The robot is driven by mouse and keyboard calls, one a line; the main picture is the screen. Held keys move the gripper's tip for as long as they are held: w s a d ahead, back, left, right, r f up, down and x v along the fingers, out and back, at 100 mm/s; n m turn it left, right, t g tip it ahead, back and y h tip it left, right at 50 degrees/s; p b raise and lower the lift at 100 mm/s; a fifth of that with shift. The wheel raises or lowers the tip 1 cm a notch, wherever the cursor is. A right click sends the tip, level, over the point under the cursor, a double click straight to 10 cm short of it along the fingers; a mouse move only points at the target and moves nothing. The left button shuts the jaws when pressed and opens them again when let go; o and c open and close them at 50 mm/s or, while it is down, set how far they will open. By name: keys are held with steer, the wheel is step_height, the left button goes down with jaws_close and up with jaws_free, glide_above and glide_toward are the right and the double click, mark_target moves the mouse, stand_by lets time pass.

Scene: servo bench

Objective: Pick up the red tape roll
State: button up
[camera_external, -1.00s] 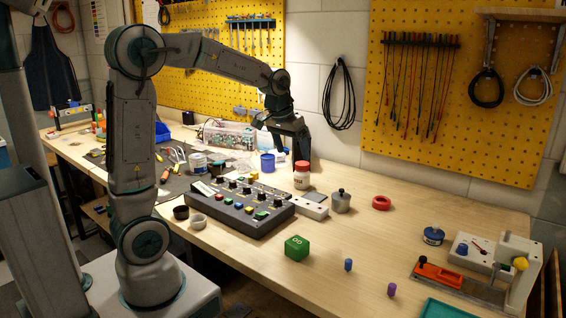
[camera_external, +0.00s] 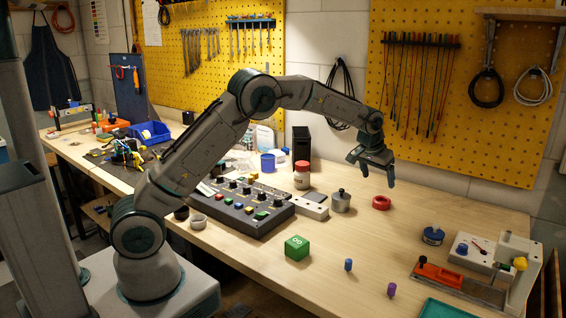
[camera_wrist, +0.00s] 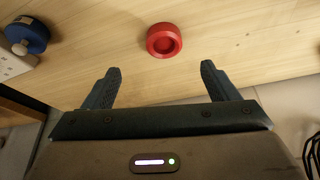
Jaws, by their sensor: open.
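The red tape roll (camera_external: 381,202) lies flat on the wooden bench, right of a grey metal canister. It also shows in the wrist view (camera_wrist: 164,40), at the top middle, beyond the fingertips and roughly between their lines. My gripper (camera_external: 378,180) hangs above the bench over the roll, pointing down. In the wrist view its two fingers (camera_wrist: 160,82) are spread wide with nothing between them. The roll is apart from both fingers.
The grey canister (camera_external: 340,201) and a white power strip (camera_external: 312,206) stand left of the roll. A blue tape roll (camera_external: 433,236) and a gauge fixture (camera_external: 482,250) are to the right. A green cube (camera_external: 297,247) sits in front. The bench around the red roll is clear.

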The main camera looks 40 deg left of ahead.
steer(key=p, duration=0.1)
glide_toward(380, 199)
steer(key=d+f, duration=0.1)
steer(key=s+d+f, duration=0.1)
steer(key=shift+f, duration=0.4)
steer(key=shift+a+p+x, duration=0.15)
steer(key=shift+p+x, duration=0.4)
steer(key=shift+x, duration=0.75)
steer(key=shift+a+p+x, duration=0.1)
steer(key=shift+p+x, duration=0.45)
steer(key=shift+x, duration=0.8)
steer(key=c, duration=1.1)
